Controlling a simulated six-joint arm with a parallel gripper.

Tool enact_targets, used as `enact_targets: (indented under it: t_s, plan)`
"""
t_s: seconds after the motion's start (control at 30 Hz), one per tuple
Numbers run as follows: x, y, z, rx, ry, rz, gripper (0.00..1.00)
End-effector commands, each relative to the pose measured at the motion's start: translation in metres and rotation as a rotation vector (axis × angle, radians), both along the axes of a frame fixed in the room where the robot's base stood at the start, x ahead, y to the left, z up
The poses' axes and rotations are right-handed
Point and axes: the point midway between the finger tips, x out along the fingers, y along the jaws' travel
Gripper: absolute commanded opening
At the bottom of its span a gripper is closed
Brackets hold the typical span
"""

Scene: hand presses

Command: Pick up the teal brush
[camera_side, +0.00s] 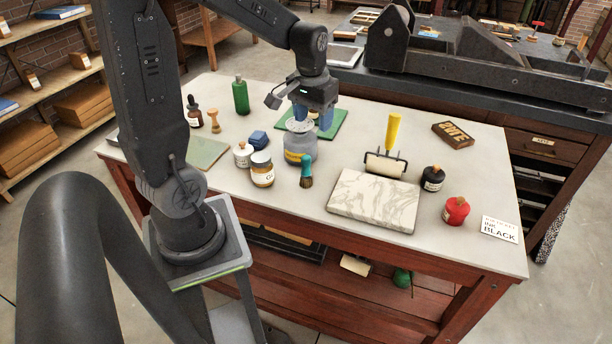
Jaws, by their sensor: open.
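The teal brush (307,166) stands on the white tabletop near the front middle, teal handle up and dark bristles down. It is just right of a grey can (300,150) with a yellow label. My gripper (312,120) points down with its blue fingertips apart, behind the brush and over or just behind the can's top. I cannot tell the exact gap between fingertips and can. Nothing shows between the fingers. The brush is fully visible and apart from the fingers.
A jar (262,170) and a white pot (243,155) stand left of the can. A marbled slab (375,200), a yellow-handled roller (392,135), a black bottle (433,178) and a red bottle (456,211) are to the right. A green mat (338,124) lies behind.

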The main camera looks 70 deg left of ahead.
Motion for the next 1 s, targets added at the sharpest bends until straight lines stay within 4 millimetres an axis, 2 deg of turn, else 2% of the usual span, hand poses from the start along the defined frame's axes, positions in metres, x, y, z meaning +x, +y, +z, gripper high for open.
enact_targets:
  t_s: [0.03,0.1,0.23,0.37,0.6,0.7,1.0]
  plan:
    - [0.001,0.014,-0.011,-0.015,0.026,0.034,0.58]
    - [0.002,0.027,-0.021,-0.029,0.048,0.065,0.58]
    - [0.003,0.038,-0.032,-0.042,0.067,0.093,0.58]
    - [0.002,0.04,-0.048,-0.045,0.073,0.096,0.58]
    - [0.002,0.038,-0.094,-0.046,0.074,0.095,0.58]
    - [0.002,0.039,-0.108,-0.044,0.071,0.094,0.58]
    - [0.0,0.038,-0.132,-0.045,0.072,0.094,0.58]
